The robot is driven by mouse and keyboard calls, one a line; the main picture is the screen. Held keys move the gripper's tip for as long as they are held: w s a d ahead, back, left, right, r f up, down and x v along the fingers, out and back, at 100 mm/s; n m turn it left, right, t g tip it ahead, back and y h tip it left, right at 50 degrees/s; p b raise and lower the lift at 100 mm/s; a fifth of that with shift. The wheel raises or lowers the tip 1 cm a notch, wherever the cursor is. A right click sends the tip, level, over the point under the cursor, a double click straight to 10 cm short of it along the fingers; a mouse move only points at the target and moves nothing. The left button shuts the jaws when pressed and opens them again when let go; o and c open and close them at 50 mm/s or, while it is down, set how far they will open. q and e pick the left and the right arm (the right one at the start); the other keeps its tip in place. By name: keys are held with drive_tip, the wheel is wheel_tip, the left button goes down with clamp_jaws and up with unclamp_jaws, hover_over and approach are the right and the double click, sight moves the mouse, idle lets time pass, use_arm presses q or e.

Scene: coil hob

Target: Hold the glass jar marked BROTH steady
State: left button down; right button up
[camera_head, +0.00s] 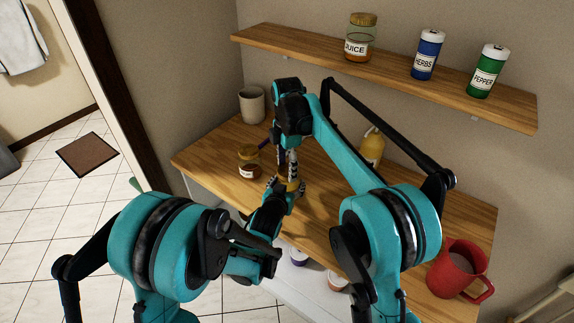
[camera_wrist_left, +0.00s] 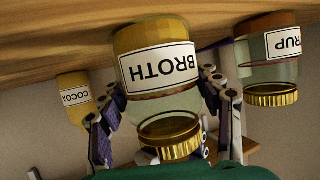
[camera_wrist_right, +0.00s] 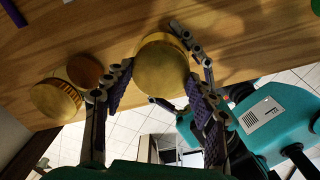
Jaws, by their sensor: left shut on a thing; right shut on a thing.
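The glass jar marked BROTH (camera_wrist_left: 158,72), with yellow-brown contents and a gold lid (camera_wrist_left: 170,137), shows upside down in the left wrist view. It stands on the wooden counter. My left gripper (camera_head: 284,194) is shut on the jar from the near side, low on its body. My right gripper (camera_head: 291,165) reaches down from above and is shut on its gold lid, which also shows between the fingers in the right wrist view (camera_wrist_right: 161,70). The grippers hide most of the jar in the head view.
A gold-lidded SYRUP jar (camera_wrist_left: 268,60) stands close by. A yellow COCOA bottle (camera_head: 371,147), a grey cup (camera_head: 252,105) and a red mug (camera_head: 460,269) also stand on the counter. The shelf (camera_head: 400,73) above holds JUICE, HERBS and PEPPER. Bare counter (camera_head: 325,205) lies right of the grippers.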

drive_tip(key=m, duration=0.5)
drive_tip(key=shift+w+m, duration=0.1)
drive_tip(key=shift+m, duration=0.2)
drive_tip(key=m, duration=0.7)
drive_tip(key=shift+w, duration=0.1)
drive_tip(key=m, duration=0.7)
drive_tip(key=shift+d, duration=0.15)
drive_tip(key=m, duration=0.5)
drive_tip(key=shift+d, duration=0.1)
drive_tip(key=m, duration=0.7)
drive_tip(key=shift+d+f, duration=0.1)
drive_tip(key=m, duration=0.7)
drive_tip(key=shift+m, duration=0.3)
drive_tip(key=m, duration=0.7)
drive_tip(key=shift+s, duration=0.25)
drive_tip(key=m, duration=0.5)
